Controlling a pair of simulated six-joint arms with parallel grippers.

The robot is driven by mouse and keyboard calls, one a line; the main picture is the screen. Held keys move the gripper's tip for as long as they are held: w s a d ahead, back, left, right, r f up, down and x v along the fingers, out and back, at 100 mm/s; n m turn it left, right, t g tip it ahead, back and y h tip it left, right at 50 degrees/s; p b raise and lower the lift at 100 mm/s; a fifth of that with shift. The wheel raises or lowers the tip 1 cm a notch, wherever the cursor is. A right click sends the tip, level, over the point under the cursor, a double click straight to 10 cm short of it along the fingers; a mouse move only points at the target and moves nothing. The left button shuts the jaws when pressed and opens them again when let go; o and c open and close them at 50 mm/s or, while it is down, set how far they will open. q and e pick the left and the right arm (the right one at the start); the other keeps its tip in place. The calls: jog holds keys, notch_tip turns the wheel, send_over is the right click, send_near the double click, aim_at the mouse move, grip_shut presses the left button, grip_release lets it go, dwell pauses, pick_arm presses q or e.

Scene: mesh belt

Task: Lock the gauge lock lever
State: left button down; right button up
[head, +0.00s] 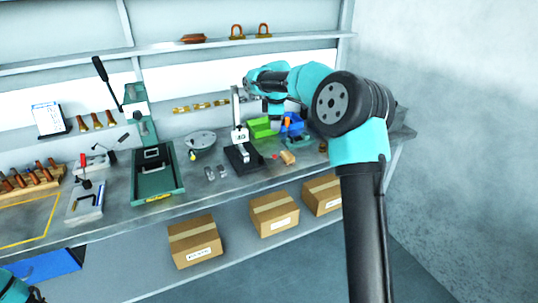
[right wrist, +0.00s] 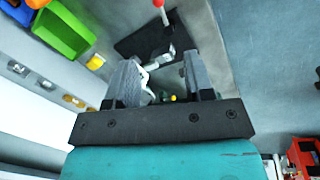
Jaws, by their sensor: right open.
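A red-tipped rod (right wrist: 160,12), which looks like a lever, shows at the top edge there, near a silver block (right wrist: 165,54). My right gripper (head: 249,84) is at the top of the column. Its fingers (right wrist: 163,82) are open, with a pale part of the stand seen between them; contact cannot be told. My left gripper is out of view.
A green bin (head: 261,128) and a blue bin (head: 292,124) stand right of the stand. A round grey dish (head: 201,140) and a green press (head: 155,181) are to its left. Cardboard boxes (head: 195,241) sit on the shelf below. Small brass parts (head: 201,105) line the back.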

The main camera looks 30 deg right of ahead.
aim_at(275, 155)
jog(key=shift+d, duration=0.15)
jog(key=w+f, duration=0.1)
jog(key=f, duration=0.4)
jog(key=w+d+f, duration=0.1)
jog(key=f, duration=0.5)
jog(key=w+f, duration=0.1)
jog(key=f, duration=0.5)
jog(key=shift+d, duration=0.25)
jog(key=shift+c, duration=0.4)
grip_shut()
